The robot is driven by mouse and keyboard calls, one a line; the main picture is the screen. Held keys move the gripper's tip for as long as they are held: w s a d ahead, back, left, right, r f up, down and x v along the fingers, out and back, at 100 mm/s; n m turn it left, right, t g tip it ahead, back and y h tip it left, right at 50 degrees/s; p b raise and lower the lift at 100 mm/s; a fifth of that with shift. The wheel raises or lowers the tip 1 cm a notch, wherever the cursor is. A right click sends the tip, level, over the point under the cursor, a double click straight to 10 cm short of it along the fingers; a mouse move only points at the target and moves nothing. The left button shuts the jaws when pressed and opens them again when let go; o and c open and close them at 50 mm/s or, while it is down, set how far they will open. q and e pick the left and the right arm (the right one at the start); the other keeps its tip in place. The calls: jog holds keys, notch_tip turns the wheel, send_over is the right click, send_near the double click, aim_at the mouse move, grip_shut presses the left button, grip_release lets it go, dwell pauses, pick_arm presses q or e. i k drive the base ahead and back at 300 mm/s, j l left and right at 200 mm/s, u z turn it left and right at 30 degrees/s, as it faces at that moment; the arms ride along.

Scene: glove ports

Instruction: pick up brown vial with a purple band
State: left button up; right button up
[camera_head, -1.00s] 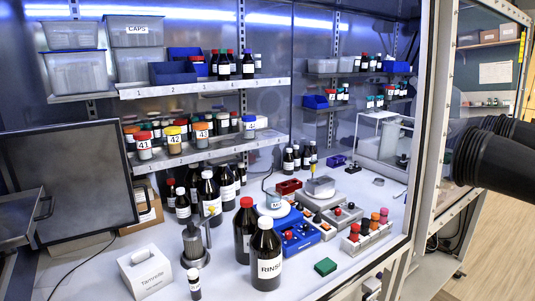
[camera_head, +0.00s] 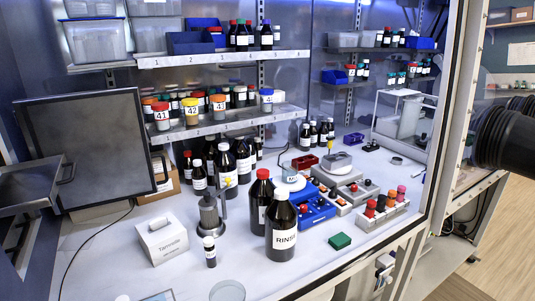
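I cannot make out a purple band on any vial. A small dark vial (camera_head: 209,252) with a white cap and white label stands upright on the worktop, in front of a grey metal stand (camera_head: 209,213). Several small dark bottles with colored caps stand on the upper shelf (camera_head: 230,58), and more small vials show on the back right shelves, too small to tell their bands. A grey rack (camera_head: 383,219) at the right holds several red- and orange-capped vials. Neither of my grippers is in view.
A large bottle marked RINSE (camera_head: 281,234) and a red-capped bottle (camera_head: 261,202) stand mid-worktop. A white wipes box (camera_head: 162,240), green block (camera_head: 340,241) and round clear dish (camera_head: 227,291) are near the front. A black ribbed cylinder (camera_head: 505,138) juts in at right. The front worktop has free room.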

aim_at(208, 242)
jog(key=k+j+u, duration=0.1)
jog(key=j, duration=0.2)
jog(key=k+j+u, duration=0.15)
jog(key=j, duration=0.2)
jog(key=k+j+u, duration=0.1)
jog(key=j, duration=0.25)
jog(key=k+j+u, duration=0.1)
jog(key=k+j, duration=0.15)
jog(key=j, duration=0.15)
